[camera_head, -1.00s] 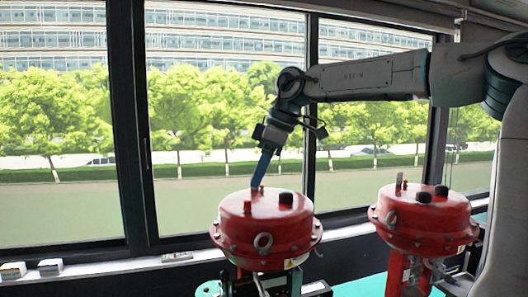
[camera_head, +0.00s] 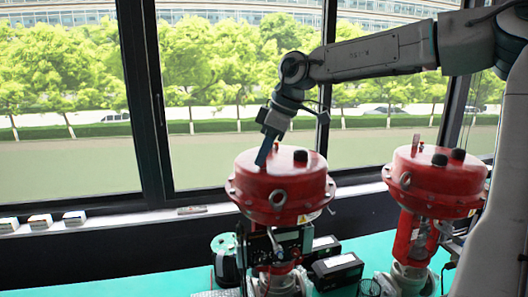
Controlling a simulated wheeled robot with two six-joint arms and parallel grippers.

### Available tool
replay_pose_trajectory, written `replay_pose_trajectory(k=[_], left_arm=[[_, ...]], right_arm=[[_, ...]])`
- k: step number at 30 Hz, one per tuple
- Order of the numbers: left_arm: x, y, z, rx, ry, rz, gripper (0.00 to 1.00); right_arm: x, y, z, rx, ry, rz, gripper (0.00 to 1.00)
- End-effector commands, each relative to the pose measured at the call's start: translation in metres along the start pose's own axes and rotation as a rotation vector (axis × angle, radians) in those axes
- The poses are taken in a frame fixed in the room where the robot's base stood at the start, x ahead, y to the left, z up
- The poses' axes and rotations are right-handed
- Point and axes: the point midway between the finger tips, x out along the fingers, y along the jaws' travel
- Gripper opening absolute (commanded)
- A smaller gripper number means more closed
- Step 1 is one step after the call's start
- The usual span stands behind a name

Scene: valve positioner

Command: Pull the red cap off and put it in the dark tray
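My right gripper (camera_head: 264,154) reaches down from the upper right, its blue fingers pointing at the top of the left red valve housing (camera_head: 281,187). The fingers are seen edge-on, so I cannot tell whether they are open or shut. The fingertips overlap the spot of a small red piece, likely the red cap (camera_head: 261,168), at the left of the housing top. Whether they touch or grip it is unclear. I cannot make out the dark tray for certain. My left gripper is not in view.
A black knob (camera_head: 300,155) stands on the housing beside the fingers. A second red housing (camera_head: 437,180) stands at the right. Below are a dark box (camera_head: 336,270) and a teal table (camera_head: 130,280). Small boxes (camera_head: 40,221) lie on the window sill.

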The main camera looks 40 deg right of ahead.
Motion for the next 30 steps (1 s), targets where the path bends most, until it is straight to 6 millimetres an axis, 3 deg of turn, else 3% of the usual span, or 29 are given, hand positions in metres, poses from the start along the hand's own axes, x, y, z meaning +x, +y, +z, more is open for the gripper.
replay_pose_trajectory(k=[3,4,6,30], left_arm=[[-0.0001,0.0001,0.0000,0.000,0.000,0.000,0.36],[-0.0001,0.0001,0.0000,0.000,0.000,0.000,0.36],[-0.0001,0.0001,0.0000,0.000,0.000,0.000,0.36],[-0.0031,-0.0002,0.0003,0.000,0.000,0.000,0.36]], right_arm=[[-0.0006,0.0001,-0.0002,0.000,0.000,0.001,0.00],[-0.0006,0.0001,-0.0002,0.000,0.000,0.001,0.10],[-0.0007,0.0001,-0.0002,0.000,0.000,0.001,0.00],[-0.0063,0.0002,-0.0026,0.000,0.001,0.001,0.00]])
